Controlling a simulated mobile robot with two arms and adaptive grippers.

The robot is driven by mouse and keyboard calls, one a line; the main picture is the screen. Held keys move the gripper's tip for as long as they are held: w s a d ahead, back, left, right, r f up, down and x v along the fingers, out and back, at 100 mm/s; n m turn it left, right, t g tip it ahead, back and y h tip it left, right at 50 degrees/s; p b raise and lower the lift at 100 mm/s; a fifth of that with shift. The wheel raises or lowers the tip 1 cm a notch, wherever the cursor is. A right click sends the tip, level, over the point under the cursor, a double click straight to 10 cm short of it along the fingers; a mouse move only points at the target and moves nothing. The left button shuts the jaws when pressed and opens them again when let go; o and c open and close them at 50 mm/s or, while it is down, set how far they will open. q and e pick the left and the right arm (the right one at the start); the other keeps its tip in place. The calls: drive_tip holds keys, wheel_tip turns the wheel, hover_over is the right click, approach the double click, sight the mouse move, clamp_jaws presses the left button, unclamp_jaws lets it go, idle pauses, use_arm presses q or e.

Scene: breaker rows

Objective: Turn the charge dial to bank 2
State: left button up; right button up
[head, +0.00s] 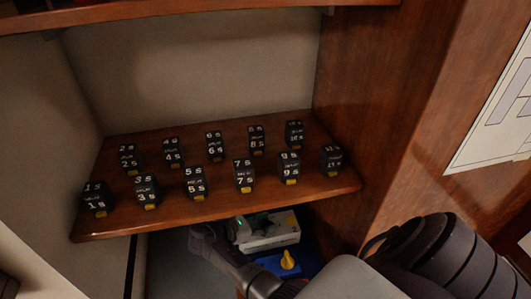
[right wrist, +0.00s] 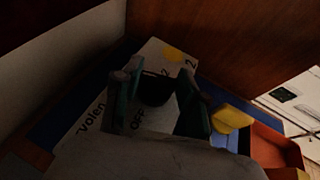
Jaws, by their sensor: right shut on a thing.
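The charge dial (right wrist: 156,89) is a black knob on a pale panel (right wrist: 155,53) in the right wrist view. The panel has an OFF mark near the bottom and "2" marks near the top. My right gripper (right wrist: 160,92) has its two teal-edged fingers on either side of the knob and is shut on it. The dial's pointer is too dark to read. In the head view the panel (head: 270,239) lies below the shelf, and my right gripper (head: 243,229) covers its left part and the dial. My left gripper is not in view.
A wooden shelf (head: 222,205) with several black breakers overhangs the panel. A yellow knob (head: 288,260) on a blue base (head: 304,263) stands just in front, also seen in the right wrist view (right wrist: 233,116) beside a red tray (right wrist: 277,152). A wooden wall (head: 346,222) bounds the right.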

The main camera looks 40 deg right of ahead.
drive_tip(key=m+g, duration=0.1)
drive_tip(key=m+g+y+b, duration=0.1)
drive_tip(key=m+g+b, duration=0.1)
drive_tip(key=g, duration=0.1)
drive_tip(key=shift+w+d+f+m+y, duration=0.15)
drive_tip(key=shift+w+m+y, duration=0.1)
drive_tip(key=shift+m+y, duration=0.15)
drive_tip(key=shift+m+g+y+b, duration=0.55)
drive_tip(key=shift+m+g+y, duration=0.55)
drive_tip(key=shift+m+g, duration=0.7)
drive_tip(key=shift+m, duration=0.1)
drive_tip(key=o, duration=1.2)
drive_tip(key=shift+d+y, duration=0.1)
drive_tip(key=shift+y, duration=0.2)
drive_tip(key=shift+c, duration=0.2)
drive_tip(key=shift+n+h, duration=0.3)
drive_tip(key=shift+h, duration=0.1)
